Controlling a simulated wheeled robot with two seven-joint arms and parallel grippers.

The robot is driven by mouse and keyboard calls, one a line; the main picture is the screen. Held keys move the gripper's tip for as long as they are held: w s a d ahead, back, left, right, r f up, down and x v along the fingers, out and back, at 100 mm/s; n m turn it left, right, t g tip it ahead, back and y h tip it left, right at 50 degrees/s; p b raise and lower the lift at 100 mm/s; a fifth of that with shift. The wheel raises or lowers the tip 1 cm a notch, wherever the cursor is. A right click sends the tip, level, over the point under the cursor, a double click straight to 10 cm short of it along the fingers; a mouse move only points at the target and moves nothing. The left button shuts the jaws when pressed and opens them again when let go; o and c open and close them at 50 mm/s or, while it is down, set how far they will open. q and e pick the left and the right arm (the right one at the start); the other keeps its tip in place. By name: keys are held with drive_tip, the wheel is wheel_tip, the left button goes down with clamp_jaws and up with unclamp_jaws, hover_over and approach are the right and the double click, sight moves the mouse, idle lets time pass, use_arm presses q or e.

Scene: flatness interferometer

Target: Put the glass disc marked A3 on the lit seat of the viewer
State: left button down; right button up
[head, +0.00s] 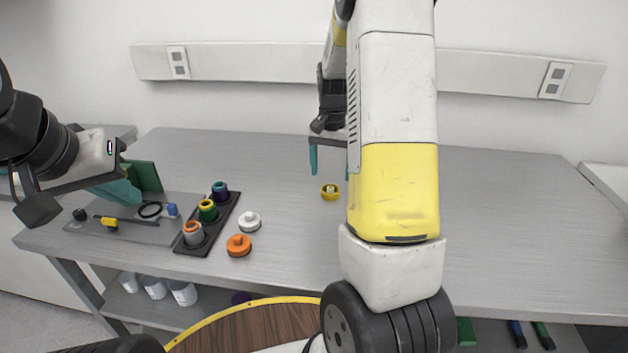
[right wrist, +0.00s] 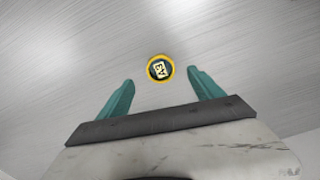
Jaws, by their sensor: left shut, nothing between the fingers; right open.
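A small yellow-rimmed disc (head: 330,191) lies on the table near its middle. In the right wrist view, the disc (right wrist: 160,69) shows the mark A3 on a dark face. My right gripper (head: 329,160) is open above the table, and in its wrist view the disc appears between and just beyond the fingertips, untouched. One right finger is mostly hidden by my arm in the head view. My left gripper (head: 122,192) is shut and empty over a grey plate (head: 170,230) at the left. This plate bears a black ring (head: 150,210) and looks like the viewer; no lit seat is distinguishable.
A dark rack (head: 219,222) holds purple, green and orange-topped cups. A white disc (head: 249,221) and an orange disc (head: 238,245) lie right of it. A green panel (head: 146,176) stands behind the plate. The table's back middle is clear; my right arm hides part of the right side.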

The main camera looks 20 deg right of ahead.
sight(330, 190)
wheel_tip(330, 190, down, 6)
drive_tip(key=shift+w+f, duration=0.1)
drive_tip(key=c, duration=1.7)
